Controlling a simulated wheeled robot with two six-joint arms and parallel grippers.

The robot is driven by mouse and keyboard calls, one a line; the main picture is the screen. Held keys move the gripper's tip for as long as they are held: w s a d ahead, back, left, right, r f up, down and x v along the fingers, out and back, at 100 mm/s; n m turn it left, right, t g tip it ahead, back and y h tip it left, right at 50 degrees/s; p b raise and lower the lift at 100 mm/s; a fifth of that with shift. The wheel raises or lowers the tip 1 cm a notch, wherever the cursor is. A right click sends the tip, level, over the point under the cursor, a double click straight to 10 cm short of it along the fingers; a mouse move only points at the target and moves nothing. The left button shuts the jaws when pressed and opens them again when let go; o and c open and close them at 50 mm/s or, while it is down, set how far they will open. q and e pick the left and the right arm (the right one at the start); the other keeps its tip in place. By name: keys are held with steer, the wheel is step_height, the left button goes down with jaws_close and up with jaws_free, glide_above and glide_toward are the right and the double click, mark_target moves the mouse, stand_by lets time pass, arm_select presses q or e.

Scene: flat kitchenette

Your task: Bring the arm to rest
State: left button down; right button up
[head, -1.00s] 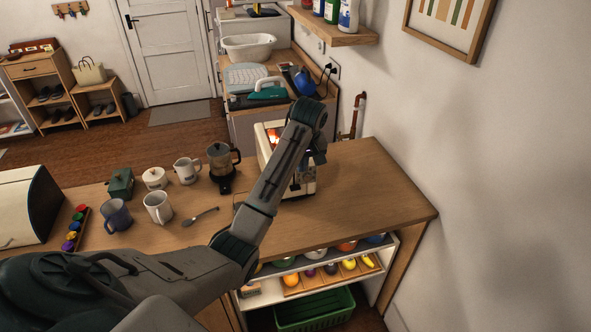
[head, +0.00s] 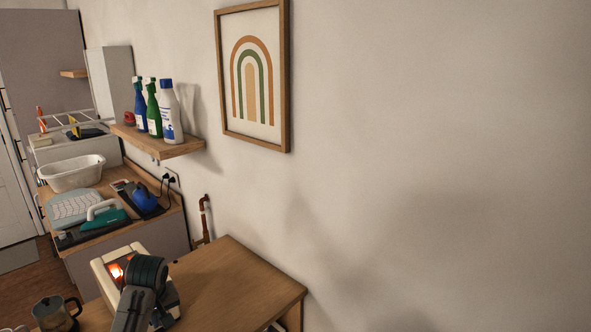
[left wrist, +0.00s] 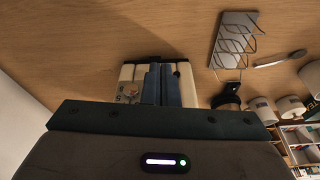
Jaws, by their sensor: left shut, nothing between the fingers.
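My left arm (head: 140,296) comes up from the bottom edge of the head view, in front of a cream toaster-like box (head: 104,260) with an orange glow in its top. Its lower part is cut off by the frame, and its fingertips do not show clearly there. In the left wrist view, my left gripper (left wrist: 161,70) is shut and empty, its two blue-grey fingers side by side. The cream box (left wrist: 188,88) shows behind the fingers, partly hidden by them; I cannot tell whether they touch. My right gripper is not in view.
A wooden counter (head: 238,285) is bare right of the box. A coffee pot (head: 55,315) stands to its left. A wall shelf (head: 160,146) holds bottles.

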arm_select(q)
steer(key=s+d+f+m+t, duration=0.1)
steer(key=s+d+f+m, duration=0.3)
steer(key=s, duration=0.5)
steer(key=s+d+f+m, duration=0.1)
steer(key=s+f, duration=0.5)
steer(key=s, duration=0.3)
steer(key=s+d+r+m+h, duration=0.1)
steer(key=s+d+m, duration=0.1)
steer(key=s, duration=0.6)
steer(key=s+d+m, duration=0.2)
steer(key=s+d, duration=0.1)
steer(key=s, duration=0.6)
steer(key=a+f+b, duration=0.3)
steer(key=f+b, duration=0.5)
steer(key=f, duration=3.1)
steer(key=s+f+g+b, duration=0.1)
steer(key=s+f+b, duration=0.2)
steer(key=s+f, duration=0.6)
steer(key=s+a+f+b, duration=0.1)
steer(key=s+f+b, duration=0.2)
steer(key=s+f, duration=0.7)
step_height(320, 180, down, 6)
steer(key=shift+a+r+g, duration=0.15)
steer(key=shift+a+g, duration=0.1)
steer(key=shift+g, duration=0.15)
